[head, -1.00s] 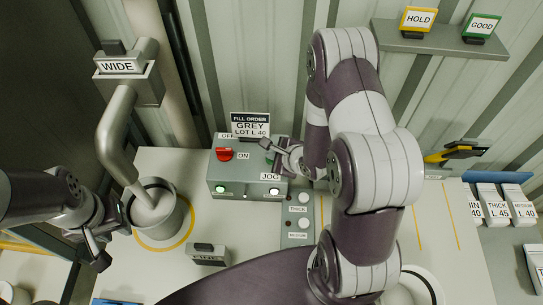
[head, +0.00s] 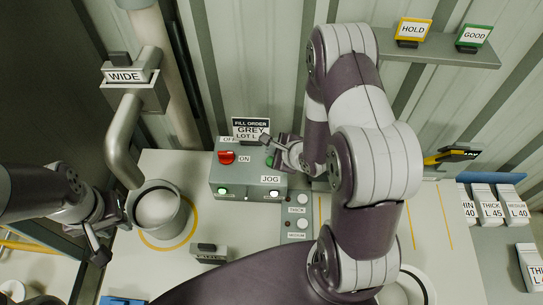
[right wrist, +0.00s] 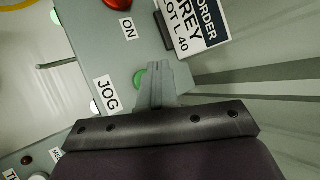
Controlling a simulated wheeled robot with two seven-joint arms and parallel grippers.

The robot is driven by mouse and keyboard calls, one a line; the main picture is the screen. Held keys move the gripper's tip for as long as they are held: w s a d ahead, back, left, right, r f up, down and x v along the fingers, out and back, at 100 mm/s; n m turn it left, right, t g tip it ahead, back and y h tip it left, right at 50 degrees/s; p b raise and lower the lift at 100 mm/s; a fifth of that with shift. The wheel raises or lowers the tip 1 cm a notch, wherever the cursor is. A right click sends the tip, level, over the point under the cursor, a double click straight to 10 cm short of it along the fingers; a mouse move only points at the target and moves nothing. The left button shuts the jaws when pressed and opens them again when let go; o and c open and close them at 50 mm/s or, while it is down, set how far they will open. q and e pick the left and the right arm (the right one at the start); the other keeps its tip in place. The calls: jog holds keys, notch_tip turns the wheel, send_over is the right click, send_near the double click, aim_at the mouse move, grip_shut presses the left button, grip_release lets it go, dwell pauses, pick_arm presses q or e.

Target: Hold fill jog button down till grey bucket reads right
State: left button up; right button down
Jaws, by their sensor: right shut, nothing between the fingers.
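The grey bucket (head: 157,212) stands on the bench inside a yellow ring, with grey material heaped inside, below the bent spout (head: 122,140). No reading on it is legible. The control box (head: 245,180) carries a red switch (head: 227,157), lit lamps and a JOG label (head: 270,179). A green button (right wrist: 140,78) shows beside my right gripper (right wrist: 155,75), which is shut and empty; contact cannot be told. It also shows in the head view (head: 268,146). My left gripper (head: 114,240) is open, left of the bucket and apart from it.
The order card (head: 250,129) reads GREY. A WIDE plate (head: 123,76) sits above the spout. HOLD (head: 414,30) and GOOD (head: 474,36) signs stand on the shelf. A small grey block (head: 209,253) sits in front of the control box.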

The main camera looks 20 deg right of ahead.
jog(key=shift+r+p, duration=1.25)
jog(key=shift+r, duration=0.35)
jog(key=shift+f, duration=0.1)
